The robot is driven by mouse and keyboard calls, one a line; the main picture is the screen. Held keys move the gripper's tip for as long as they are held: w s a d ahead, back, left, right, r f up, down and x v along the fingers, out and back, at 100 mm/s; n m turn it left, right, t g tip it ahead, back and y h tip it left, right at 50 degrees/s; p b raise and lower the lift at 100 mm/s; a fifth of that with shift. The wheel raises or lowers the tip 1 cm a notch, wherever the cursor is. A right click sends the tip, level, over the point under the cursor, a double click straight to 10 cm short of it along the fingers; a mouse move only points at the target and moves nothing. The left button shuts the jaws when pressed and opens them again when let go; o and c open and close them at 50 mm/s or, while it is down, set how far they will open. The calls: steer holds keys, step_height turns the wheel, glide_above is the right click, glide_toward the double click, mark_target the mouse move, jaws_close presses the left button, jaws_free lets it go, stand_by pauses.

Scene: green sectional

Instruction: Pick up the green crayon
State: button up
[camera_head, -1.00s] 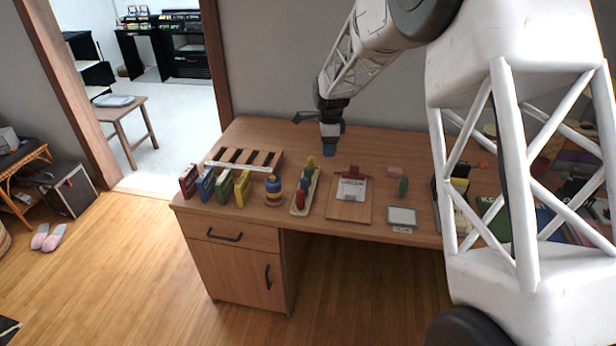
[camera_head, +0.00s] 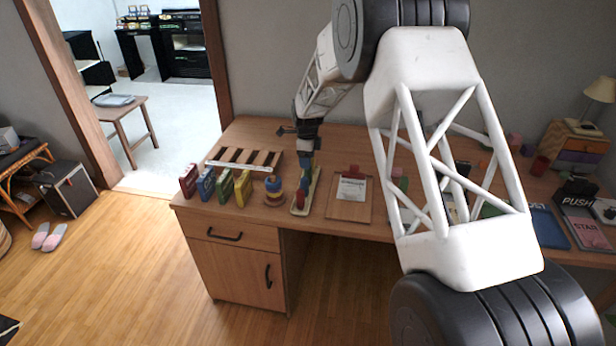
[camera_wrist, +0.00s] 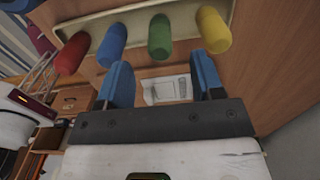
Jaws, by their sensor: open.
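The green crayon (camera_wrist: 160,37) is a thick rounded peg on a pale wooden tray (camera_wrist: 136,17), seen in the wrist view between the blue crayon (camera_wrist: 112,44) and the yellow crayon (camera_wrist: 213,30). A red crayon (camera_wrist: 72,53) is at the row's left end. My gripper (camera_wrist: 163,82) is open and empty, its two blue fingers pointing toward the row, with the green crayon beyond the gap between them. In the head view my gripper (camera_head: 304,165) is over the tray (camera_head: 312,187) and hides most of the crayons; the red one (camera_head: 300,199) shows at the near end.
A stacking-ring toy (camera_head: 273,189) stands just left of the tray, and a clipboard (camera_head: 349,198) lies to its right. Several coloured upright blocks (camera_head: 225,186) and a slotted wooden rack (camera_head: 243,160) are farther left.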

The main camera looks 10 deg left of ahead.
mark_target(307, 174)
steer(key=shift+f, duration=1.25)
steer(key=shift+f, duration=0.15)
steer(key=shift+f, duration=2.45)
steer(key=shift+c, duration=0.4)
steer(key=c, duration=0.9)
steer(key=shift+r, duration=0.15)
step_height(307, 174, up, 10)
steer(key=shift+f, duration=0.1)
